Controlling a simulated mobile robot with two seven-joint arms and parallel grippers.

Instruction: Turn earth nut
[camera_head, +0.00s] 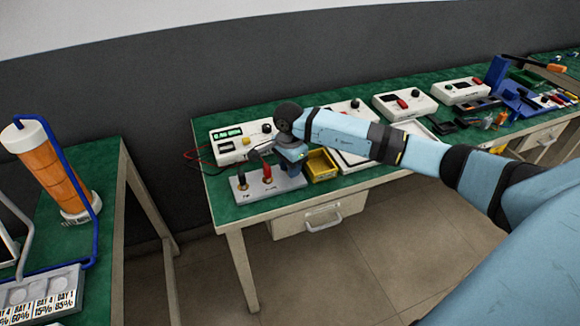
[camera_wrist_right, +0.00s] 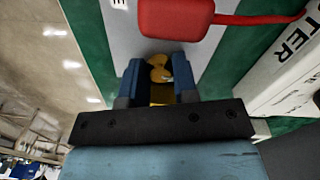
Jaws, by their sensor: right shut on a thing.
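A grey terminal panel (camera_head: 254,194) lies near the left front corner of the green-topped bench. A dark terminal (camera_head: 243,182) and a red terminal (camera_head: 267,174) stand on it. My right gripper (camera_head: 291,162) is over the right end of the panel, pointing down. In the right wrist view, a small brass nut (camera_wrist_right: 160,73) sits between the two blue fingers of my right gripper (camera_wrist_right: 160,82), which are shut on it. The head view hides this nut behind the gripper. My left gripper is not in view.
A red connector with a red lead (camera_wrist_right: 176,17) is close to my right fingers. A white meter (camera_head: 230,150) stands behind the panel, a yellow bin (camera_head: 322,165) to its right. More white instruments (camera_head: 405,105) stand farther right. Another table with an orange canister (camera_head: 50,172) is left, across a gap.

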